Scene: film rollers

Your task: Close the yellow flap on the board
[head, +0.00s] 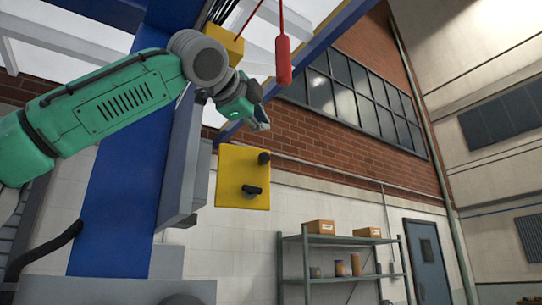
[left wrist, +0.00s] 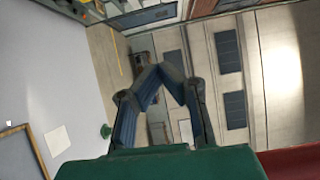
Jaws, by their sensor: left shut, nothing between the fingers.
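The yellow flap (head: 242,178) is a square plate with two black knobs on its face. In the head view it stands out to the right of the grey board (head: 178,165), which shows nearly edge-on, so the flap looks open. My left gripper (head: 263,124) is above the flap's upper right corner. It looks apart from the flap, but the depth gap is hard to judge. Its fingers meet at the tips with nothing between them, as the left wrist view (left wrist: 168,78) also shows. The flap is not recognisable in the left wrist view. My right gripper is in no view.
A yellow box (head: 224,42) hangs above the left wrist, and a red handle (head: 283,62) hangs on a cord beside it. A blue column (head: 125,185) stands left of the board. A shelf (head: 342,240) with boxes is farther back at the right.

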